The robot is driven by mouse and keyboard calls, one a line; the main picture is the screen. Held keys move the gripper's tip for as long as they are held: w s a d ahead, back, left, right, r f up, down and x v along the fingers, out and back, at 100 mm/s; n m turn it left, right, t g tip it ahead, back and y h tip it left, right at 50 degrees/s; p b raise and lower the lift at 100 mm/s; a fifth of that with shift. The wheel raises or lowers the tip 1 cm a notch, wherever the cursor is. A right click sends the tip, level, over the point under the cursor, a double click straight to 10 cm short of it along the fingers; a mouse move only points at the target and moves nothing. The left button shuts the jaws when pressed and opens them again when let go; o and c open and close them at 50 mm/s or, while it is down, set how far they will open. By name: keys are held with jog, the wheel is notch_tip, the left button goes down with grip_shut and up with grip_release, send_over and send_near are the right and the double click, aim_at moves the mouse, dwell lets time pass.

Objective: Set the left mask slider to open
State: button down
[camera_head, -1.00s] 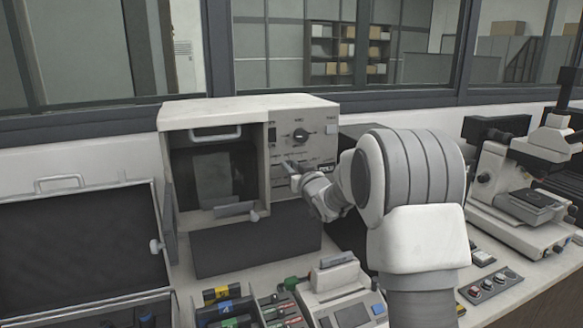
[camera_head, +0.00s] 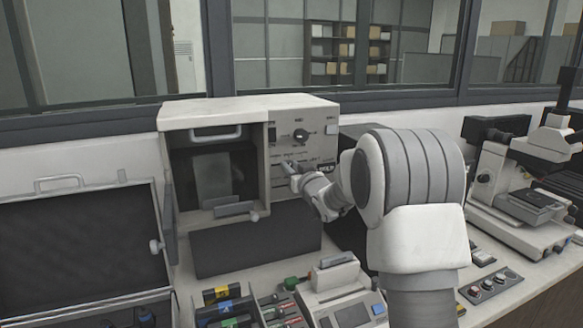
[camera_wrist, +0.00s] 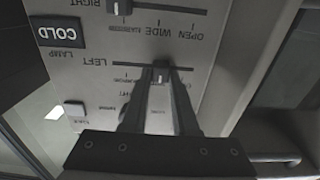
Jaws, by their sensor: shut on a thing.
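My gripper (camera_wrist: 161,72) is shut on this knob, one dark finger on each side. My fingers hide part of the slider's scale labels. The right slider's knob (camera_wrist: 120,6) sits in the slot above in this view, whose scale includes OPEN and WIDE. In the head view my gripper (camera_head: 288,168) reaches the panel; the knob is too small to tell.
The press (camera_head: 240,103) has an open chamber to the left of the panel. A COLD lamp sign (camera_wrist: 60,32) is on the panel. An open case (camera_head: 80,235) lies left, a microscope (camera_head: 510,175) stands right, and a small device (camera_head: 340,290) stands in front.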

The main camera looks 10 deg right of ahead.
aim_at(274, 163)
jog(key=shift+s+a+f+b, duration=0.1)
jog(key=shift+s+a+b, duration=0.05)
jog(key=shift+a+b, duration=0.6)
jog(key=shift+s+a+b, duration=0.15)
jog(key=shift+a+b, duration=0.45)
jog(key=shift+a, duration=0.5)
jog(key=c, duration=0.7)
grip_release()
jog(key=shift+s+a, duration=0.1)
